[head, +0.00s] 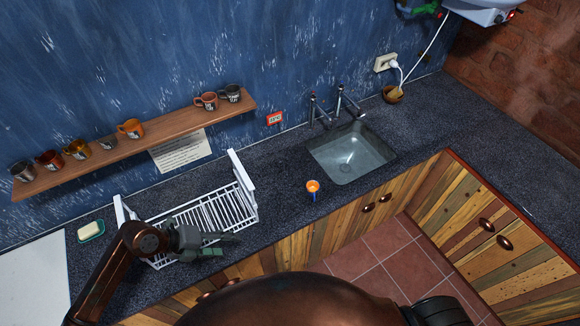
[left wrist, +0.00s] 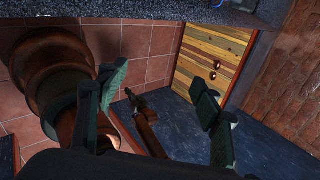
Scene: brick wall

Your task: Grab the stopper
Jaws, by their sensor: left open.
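A small orange round-topped piece with a blue stem (head: 313,187), which looks like the stopper, stands on the dark counter left of and in front of the sink. My left gripper (head: 222,245) is over the front of the white dish rack, well to the left of the orange piece and apart from it. In the left wrist view my left gripper (left wrist: 160,105) has its two fingers wide apart with nothing between them.
The white dish rack (head: 240,172) stands left of the stopper. The grey sink (head: 348,166) with two taps lies to its right. A wooden shelf (head: 165,125) with several mugs hangs above. A soap dish (head: 90,236) is at left. The counter around the stopper is clear.

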